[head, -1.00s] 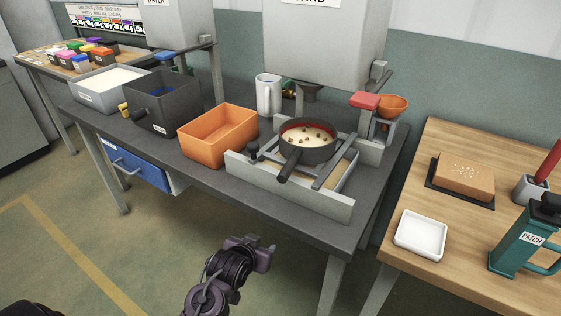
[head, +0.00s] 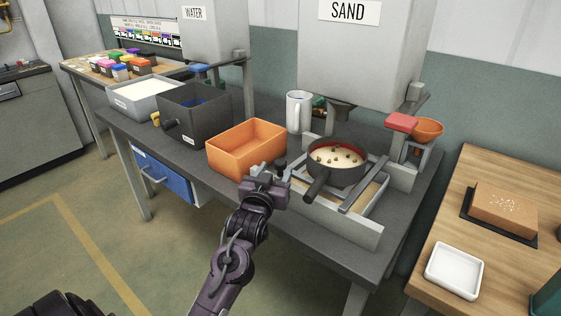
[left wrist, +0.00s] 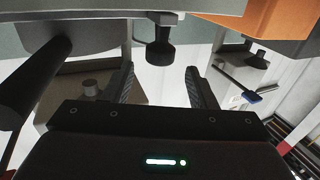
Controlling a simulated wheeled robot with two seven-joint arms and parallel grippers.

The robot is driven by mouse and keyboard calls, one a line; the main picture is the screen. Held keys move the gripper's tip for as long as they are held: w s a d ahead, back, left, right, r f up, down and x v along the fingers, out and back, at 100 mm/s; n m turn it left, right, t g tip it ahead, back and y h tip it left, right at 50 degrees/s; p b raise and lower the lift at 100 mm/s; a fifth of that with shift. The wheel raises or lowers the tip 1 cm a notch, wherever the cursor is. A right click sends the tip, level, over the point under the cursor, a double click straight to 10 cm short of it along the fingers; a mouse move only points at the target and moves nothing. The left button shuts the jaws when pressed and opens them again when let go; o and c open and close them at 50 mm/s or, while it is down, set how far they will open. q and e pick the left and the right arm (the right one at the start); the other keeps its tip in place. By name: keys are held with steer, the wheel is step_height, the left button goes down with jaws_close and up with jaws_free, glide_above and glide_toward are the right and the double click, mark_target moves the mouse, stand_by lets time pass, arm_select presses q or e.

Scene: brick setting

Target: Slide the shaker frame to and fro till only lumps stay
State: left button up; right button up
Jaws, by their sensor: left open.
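The shaker frame (head: 363,196) is a pair of grey rails on a grey-walled stand on the dark bench. A dark round sieve (head: 335,177) with a red inner rim and a handle toward me sits on it. Pale sand with several brown lumps (head: 340,157) lies in the sieve. A black knob (left wrist: 160,52) shows in the left wrist view, ahead of and between my open fingers. My left gripper (head: 282,178) is at the frame's left end, close by the knob, and it also shows in the left wrist view (left wrist: 160,85). It is empty. My right gripper is out of view.
An orange bin (head: 247,148) stands just left of the frame. A dark bin (head: 195,116) and a light bin (head: 145,98) stand further left. A white jug (head: 299,112) and the sand hopper (head: 355,55) are behind. A wooden table (head: 420,255) is at right.

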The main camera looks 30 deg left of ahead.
mark_target(279, 165)
arm_select(q)
steer(key=x, duration=0.5)
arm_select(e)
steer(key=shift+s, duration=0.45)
